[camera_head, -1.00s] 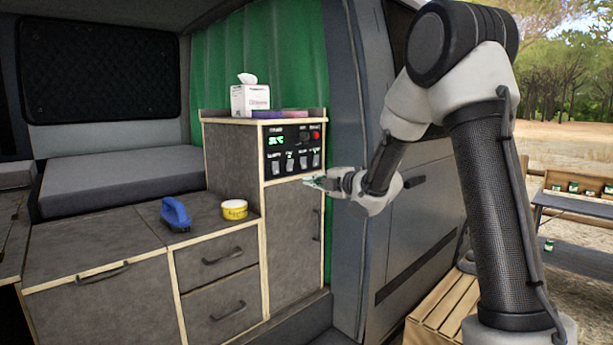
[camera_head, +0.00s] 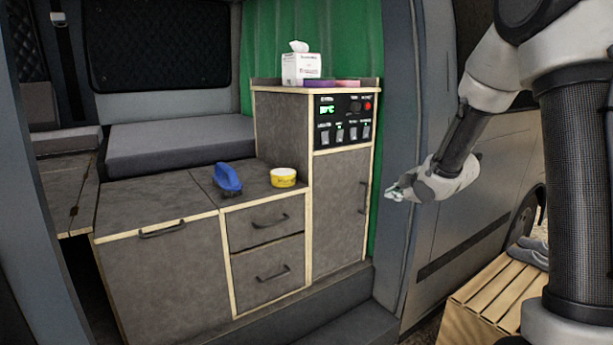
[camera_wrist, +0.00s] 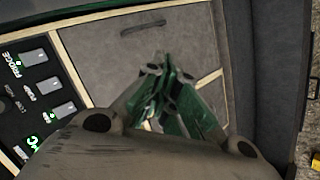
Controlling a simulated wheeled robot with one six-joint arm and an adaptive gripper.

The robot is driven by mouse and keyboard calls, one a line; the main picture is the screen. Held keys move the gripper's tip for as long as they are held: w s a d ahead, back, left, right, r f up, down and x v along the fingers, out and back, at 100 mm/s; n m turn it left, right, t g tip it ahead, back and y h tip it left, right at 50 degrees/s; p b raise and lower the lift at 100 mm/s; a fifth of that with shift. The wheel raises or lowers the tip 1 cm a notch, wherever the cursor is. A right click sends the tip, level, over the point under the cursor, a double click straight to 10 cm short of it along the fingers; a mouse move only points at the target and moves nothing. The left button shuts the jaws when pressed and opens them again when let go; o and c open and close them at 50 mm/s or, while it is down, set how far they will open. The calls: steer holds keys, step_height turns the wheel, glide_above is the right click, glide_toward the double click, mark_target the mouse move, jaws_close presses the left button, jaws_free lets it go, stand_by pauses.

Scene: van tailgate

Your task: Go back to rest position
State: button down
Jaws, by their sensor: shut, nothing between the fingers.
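My gripper (camera_head: 396,192) is shut and empty. In the head view it hangs in the air to the right of the tall cabinet (camera_head: 338,205), in front of the van's door pillar. In the wrist view my gripper (camera_wrist: 172,100) shows its closed fingers, with the cabinet door (camera_wrist: 110,55) and its handle behind them. The control panel (camera_head: 343,120) with switches and a lit green display is at the top of the cabinet. It also shows at the left of the wrist view (camera_wrist: 30,95).
A blue brush-like object (camera_head: 228,178) and a yellow round tin (camera_head: 284,178) stand on the low counter. A tissue box (camera_head: 301,69) stands on the cabinet top. A slatted wooden crate (camera_head: 492,290) is at lower right, beside the van's side (camera_head: 455,220).

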steer(key=s+d+m+g+h, duration=0.25)
steer(key=s+d+m, duration=0.2)
steer(key=s, duration=0.45)
steer(key=s+d+m+g+h, duration=0.2)
steer(key=s+d+m+g, duration=0.15)
steer(key=s+m, duration=0.35)
steer(key=s+a+r+m+y, duration=0.1)
steer(key=s+r, duration=0.3)
steer(key=s, duration=0.7)
steer(key=s+a+r+m, duration=0.2)
steer(key=s+r+m, duration=0.1)
steer(key=s, duration=0.8)
steer(key=shift+s+a+r+y, duration=0.35)
steer(key=shift+r, duration=0.5)
steer(key=shift+s+r, duration=0.15)
steer(key=shift+s, duration=0.1)
